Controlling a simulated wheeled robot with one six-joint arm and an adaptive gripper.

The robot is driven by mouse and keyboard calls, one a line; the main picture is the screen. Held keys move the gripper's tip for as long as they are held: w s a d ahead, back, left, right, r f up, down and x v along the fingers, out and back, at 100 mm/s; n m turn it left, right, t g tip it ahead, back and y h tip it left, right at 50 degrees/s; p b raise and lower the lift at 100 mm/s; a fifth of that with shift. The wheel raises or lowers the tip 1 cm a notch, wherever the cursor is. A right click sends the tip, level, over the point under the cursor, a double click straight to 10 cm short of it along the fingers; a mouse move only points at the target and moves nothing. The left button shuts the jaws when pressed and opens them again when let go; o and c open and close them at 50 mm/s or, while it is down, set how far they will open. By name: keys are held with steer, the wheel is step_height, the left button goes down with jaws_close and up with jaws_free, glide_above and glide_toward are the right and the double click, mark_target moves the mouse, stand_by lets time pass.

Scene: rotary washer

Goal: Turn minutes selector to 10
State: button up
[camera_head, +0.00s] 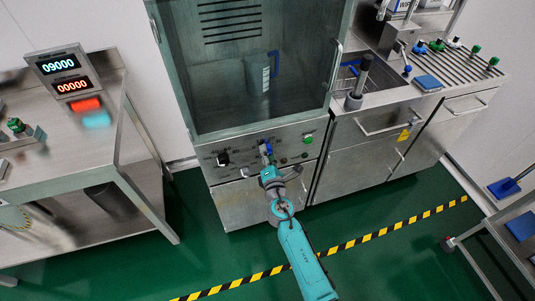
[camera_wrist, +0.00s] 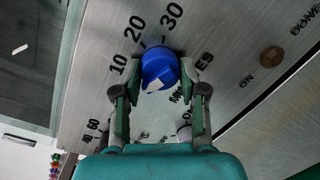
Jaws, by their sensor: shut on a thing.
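The minutes selector is a round blue knob (camera_wrist: 161,67) on the steel front panel of the washer (camera_head: 262,190). In the wrist view the printed numbers 10, 20 and 30 run around its upper left side, and MINUTES is printed at its right. A white mark shows on the lower face of the knob; I cannot tell exactly which number it points to. My gripper (camera_wrist: 160,63) is shut on the knob, one finger on each side. In the head view my gripper (camera_head: 267,159) reaches the panel at the blue knob (camera_head: 266,148).
A black knob (camera_head: 223,159) is to the left on the panel, and a green button (camera_head: 308,138) to the right. A brown button (camera_wrist: 271,56) is beside ON in the wrist view. Above is a glass-fronted chamber holding a jug (camera_head: 259,78). A steel table (camera_head: 130,115) stands left.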

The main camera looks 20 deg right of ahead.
steer(key=m, duration=0.4)
steer(key=shift+m+g, duration=0.3)
steer(key=shift+d+r+m+y, duration=0.1)
steer(key=shift+m+y, duration=0.3)
steer(key=shift+m, duration=1.3)
steer(key=o, duration=1.1)
steer(key=shift+o, duration=0.2)
